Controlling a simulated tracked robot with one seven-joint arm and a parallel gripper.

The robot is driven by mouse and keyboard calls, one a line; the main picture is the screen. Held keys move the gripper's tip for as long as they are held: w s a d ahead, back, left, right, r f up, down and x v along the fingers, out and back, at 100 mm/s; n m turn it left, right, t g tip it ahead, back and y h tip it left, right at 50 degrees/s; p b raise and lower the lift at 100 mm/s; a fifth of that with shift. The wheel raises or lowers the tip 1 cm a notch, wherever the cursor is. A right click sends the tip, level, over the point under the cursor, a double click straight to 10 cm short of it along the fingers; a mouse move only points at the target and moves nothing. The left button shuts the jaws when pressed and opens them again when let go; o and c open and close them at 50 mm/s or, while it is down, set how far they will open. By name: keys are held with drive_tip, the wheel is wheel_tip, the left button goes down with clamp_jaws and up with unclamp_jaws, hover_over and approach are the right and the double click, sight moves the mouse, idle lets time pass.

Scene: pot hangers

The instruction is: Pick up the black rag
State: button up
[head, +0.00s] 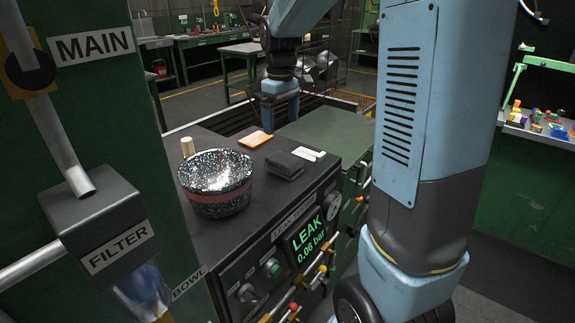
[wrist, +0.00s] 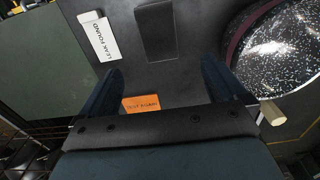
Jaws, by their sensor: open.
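The black rag (head: 285,164) is a dark, folded, block-like cloth lying flat on the dark top of the test bench, right of the speckled bowl. In the wrist view the rag (wrist: 155,30) shows as a dark rectangle at the top middle, beyond the fingertips. My gripper (head: 284,107) is above the far side of the bench, behind the rag and apart from it, pointing down. In the wrist view my gripper (wrist: 162,68) has its two fingers wide apart with nothing between them.
The speckled bowl (head: 214,190) stands left of the rag, with a pale wooden peg (head: 187,147) behind it. An orange card (wrist: 141,104) and a white "LEAK FOUND" tag (wrist: 98,37) lie near the rag. A green surface (head: 318,133) adjoins the bench.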

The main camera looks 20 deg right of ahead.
sight(284, 158)
wheel_tip(284, 158, down, 8)
drive_tip(key=shift+s+d+f, duration=0.1)
drive_tip(key=shift+d+f, duration=0.05)
drive_tip(key=shift+f, duration=1.2)
drive_tip(key=shift+d+f, duration=0.1)
drive_tip(key=shift+f, duration=1.25)
drive_tip(key=shift+c, duration=0.2)
drive_tip(key=c, duration=1)
drive_tip(key=shift+r, duration=0.15)
